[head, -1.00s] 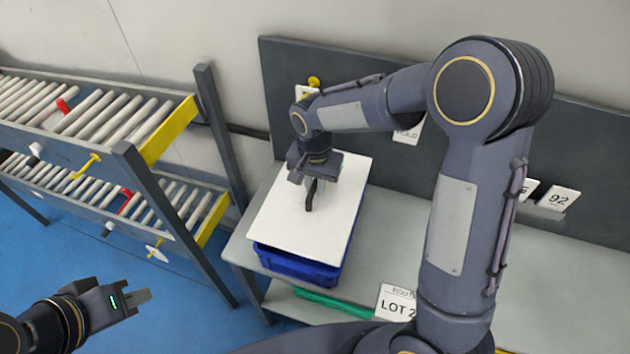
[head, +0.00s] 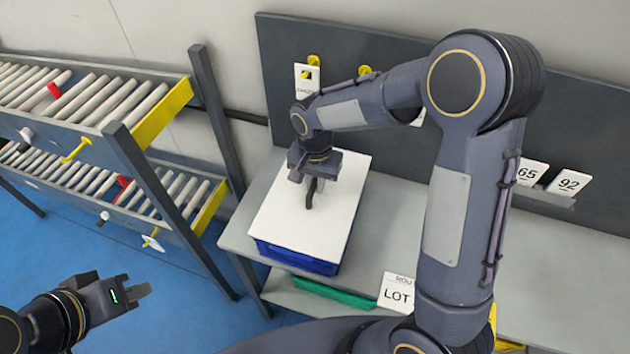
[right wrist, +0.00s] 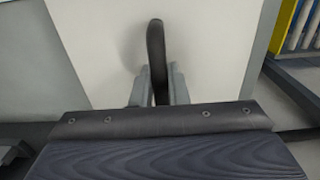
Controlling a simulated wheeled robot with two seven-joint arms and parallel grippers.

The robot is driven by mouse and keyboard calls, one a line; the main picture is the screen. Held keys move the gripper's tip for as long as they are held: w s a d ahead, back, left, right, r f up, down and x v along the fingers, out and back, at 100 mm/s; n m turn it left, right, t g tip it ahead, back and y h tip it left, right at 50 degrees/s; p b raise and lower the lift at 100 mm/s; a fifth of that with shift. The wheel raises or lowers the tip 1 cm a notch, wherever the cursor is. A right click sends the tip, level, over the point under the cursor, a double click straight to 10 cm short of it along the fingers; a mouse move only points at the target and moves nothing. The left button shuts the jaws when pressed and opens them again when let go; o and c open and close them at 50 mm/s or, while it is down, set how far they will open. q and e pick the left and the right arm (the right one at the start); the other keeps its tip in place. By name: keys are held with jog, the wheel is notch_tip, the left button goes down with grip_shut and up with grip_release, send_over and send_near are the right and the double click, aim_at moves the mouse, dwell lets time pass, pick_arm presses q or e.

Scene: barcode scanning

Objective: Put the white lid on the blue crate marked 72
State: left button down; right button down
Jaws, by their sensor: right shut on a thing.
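The white lid (head: 290,232) lies over the top of the blue crate (head: 297,259) at the left end of the grey table. Only the crate's front side shows below the lid, and I see no number on it. My right gripper (head: 311,187) is shut on the lid's dark handle (right wrist: 156,45), which stands up from the lid (right wrist: 105,50) in the right wrist view. From here I cannot tell whether the lid is fully seated on the rim. My left gripper (head: 139,292) is empty at the lower left, away from the table, its fingers seeming close together.
A roller rack (head: 110,130) with dark posts stands left of the table. A dark back panel (head: 400,150) carries number cards 65 (head: 531,172) and 92 (head: 570,182). A green crate (head: 335,293) sits on the lower shelf. The tabletop (head: 385,230) right of the blue crate is clear.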

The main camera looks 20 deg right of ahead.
jog(key=c, duration=1.3)
grip_release()
jog(key=shift+c, duration=0.2)
jog(key=shift+r, duration=0.1)
jog(key=shift+r+p, duration=3.2)
jog(key=shift+r, duration=1.25)
